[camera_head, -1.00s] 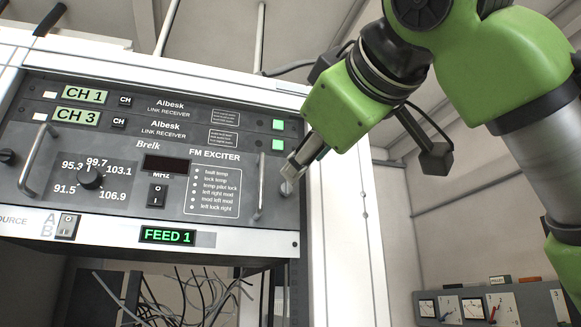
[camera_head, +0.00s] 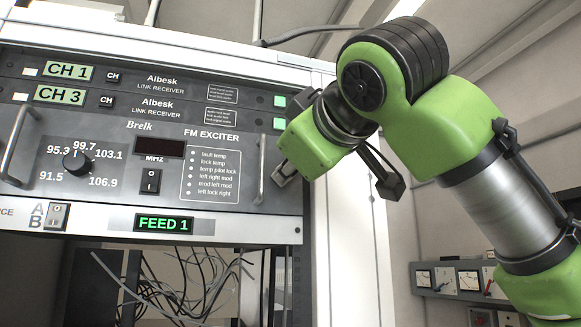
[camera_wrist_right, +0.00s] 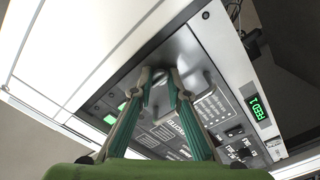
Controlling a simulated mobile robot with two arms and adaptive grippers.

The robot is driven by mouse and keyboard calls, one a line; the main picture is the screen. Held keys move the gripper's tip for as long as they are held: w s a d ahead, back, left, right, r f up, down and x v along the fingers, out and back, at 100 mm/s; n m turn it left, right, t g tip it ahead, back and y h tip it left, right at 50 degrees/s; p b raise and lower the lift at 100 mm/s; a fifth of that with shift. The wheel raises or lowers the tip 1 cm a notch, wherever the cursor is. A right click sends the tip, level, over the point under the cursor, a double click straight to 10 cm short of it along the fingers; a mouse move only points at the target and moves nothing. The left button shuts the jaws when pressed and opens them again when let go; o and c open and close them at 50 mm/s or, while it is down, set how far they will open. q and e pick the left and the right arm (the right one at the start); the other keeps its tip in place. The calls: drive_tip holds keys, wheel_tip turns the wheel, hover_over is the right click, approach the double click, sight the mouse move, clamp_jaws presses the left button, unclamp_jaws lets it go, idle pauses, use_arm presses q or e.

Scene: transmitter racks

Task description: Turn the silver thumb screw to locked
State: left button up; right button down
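My right gripper (camera_head: 283,174) comes in from the right and is at the right edge of the FM exciter panel (camera_head: 228,140), beside its right handle (camera_head: 262,170). In the right wrist view the gripper (camera_wrist_right: 160,75) has its two fingers parted, with the tips close to the panel. A small pale thing (camera_wrist_right: 158,94) shows between the fingers, but I cannot tell whether it is the silver thumb screw or whether the fingers touch it. The thumb screw is not clearly visible in the head view. My left gripper is not in view.
Two link receivers (camera_head: 190,84) sit above the exciter. A green FEED 1 display (camera_head: 165,223) is on the strip below, with loose cables (camera_head: 190,275) under it. The white rack frame (camera_head: 345,240) stands right of the panel. A panel with meters (camera_head: 455,278) is farther right.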

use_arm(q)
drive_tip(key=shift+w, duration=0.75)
use_arm(e)
drive_tip(key=shift+s, duration=0.1)
use_arm(q)
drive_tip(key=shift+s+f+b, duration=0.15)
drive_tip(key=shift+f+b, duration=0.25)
drive_tip(key=shift+b, duration=0.05)
use_arm(e)
drive_tip(key=shift+f+m, duration=0.1)
drive_tip(key=shift+m, duration=0.6)
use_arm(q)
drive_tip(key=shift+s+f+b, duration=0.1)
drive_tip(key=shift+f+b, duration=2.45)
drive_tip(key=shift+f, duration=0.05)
use_arm(e)
drive_tip(key=shift+d+m, duration=0.1)
drive_tip(key=shift+m, duration=7.1)
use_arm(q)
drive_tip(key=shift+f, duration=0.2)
use_arm(e)
drive_tip(key=shift+r+m, duration=0.3)
drive_tip(key=shift+m, duration=0.9)
